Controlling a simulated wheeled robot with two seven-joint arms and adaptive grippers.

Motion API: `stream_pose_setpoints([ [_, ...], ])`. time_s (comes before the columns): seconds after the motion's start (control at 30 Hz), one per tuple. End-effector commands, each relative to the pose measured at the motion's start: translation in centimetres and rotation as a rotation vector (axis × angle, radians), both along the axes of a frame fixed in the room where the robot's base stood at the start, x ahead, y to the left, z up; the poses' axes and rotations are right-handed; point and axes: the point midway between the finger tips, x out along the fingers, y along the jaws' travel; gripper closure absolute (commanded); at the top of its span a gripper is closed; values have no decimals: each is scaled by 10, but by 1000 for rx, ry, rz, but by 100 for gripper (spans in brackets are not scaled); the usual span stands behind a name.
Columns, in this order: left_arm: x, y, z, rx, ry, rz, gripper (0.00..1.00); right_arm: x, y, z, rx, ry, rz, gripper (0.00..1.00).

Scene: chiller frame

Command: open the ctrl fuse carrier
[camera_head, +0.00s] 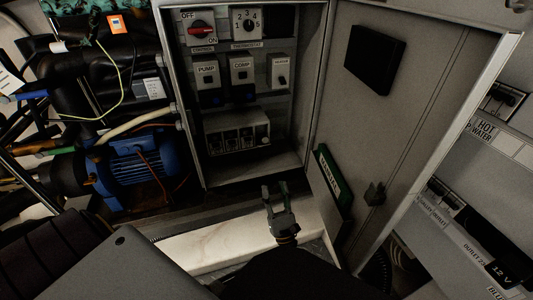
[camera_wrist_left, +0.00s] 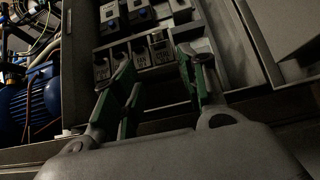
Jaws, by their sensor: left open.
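The row of fuse carriers (camera_head: 238,140) sits low inside the open electrical cabinet, below the PUMP and COMP breakers. In the left wrist view several fuse carriers (camera_wrist_left: 140,54) show side by side with small labels, too dim for me to pick out the ctrl one surely. My left gripper (camera_head: 275,188) is open and empty, in front of the cabinet's lower edge, below and right of the fuse row. In the left wrist view its green-lined fingers (camera_wrist_left: 157,62) stand apart, with the carriers beyond them. My right gripper is not in view.
The cabinet door (camera_head: 400,110) is swung open on the right, with a black box (camera_head: 374,60) and a green-edged manual (camera_head: 334,182) on its inside. A red OFF/ON rotary switch (camera_head: 202,29) is above. A blue motor (camera_head: 140,170) stands left of the cabinet.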

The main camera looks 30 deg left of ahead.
Motion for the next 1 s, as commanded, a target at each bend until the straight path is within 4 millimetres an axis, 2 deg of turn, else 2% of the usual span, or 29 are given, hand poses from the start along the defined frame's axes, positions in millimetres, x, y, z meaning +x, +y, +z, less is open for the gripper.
stream_pose_setpoints([
  [1.0,55,65,85,0,-1,1,57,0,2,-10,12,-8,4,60],
])
